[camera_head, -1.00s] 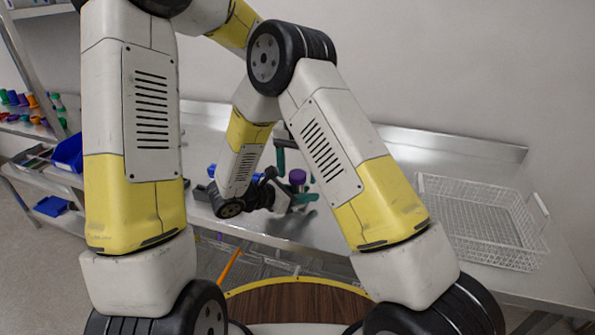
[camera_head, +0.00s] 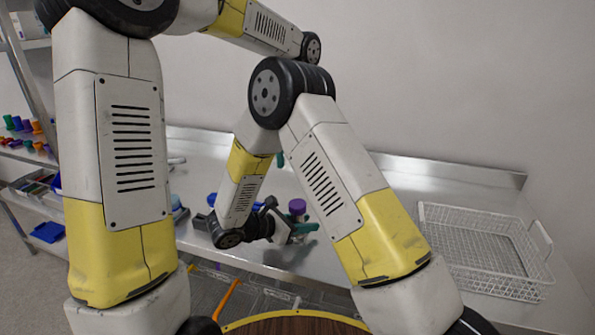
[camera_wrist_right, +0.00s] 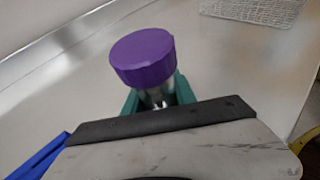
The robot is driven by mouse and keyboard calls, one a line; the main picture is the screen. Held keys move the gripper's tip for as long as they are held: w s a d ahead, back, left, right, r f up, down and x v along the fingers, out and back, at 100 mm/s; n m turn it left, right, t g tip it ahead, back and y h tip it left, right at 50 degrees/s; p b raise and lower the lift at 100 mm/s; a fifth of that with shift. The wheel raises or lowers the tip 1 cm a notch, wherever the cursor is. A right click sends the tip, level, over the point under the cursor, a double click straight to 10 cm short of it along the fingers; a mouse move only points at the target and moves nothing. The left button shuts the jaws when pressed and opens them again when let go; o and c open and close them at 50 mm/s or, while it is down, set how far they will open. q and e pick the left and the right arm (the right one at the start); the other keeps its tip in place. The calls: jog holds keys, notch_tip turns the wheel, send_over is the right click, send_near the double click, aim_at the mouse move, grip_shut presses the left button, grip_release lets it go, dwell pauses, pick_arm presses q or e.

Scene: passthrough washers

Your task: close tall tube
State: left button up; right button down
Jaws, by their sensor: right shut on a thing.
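A tall tube with a purple cap (camera_head: 297,206) stands upright over the metal bench. In the right wrist view the wide purple cap (camera_wrist_right: 143,56) sits at the tube's top, with a short shiny piece of the tube (camera_wrist_right: 157,97) below it. I cannot tell how tightly the cap is seated. My right gripper (camera_head: 303,230) is shut on the tube below the cap, its green fingers on either side. The lower tube is hidden. Of my left gripper, only a small green bit (camera_head: 280,159) shows behind my right arm; its jaws are hidden.
A white wire basket (camera_head: 470,245) stands on the bench at the right. A shelf at the left holds several coloured caps (camera_head: 22,124) and a tray. A blue thing (camera_wrist_right: 40,158) lies near my right gripper.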

jog(key=c, duration=0.9)
grip_release()
jog(key=shift+v, duration=3.95)
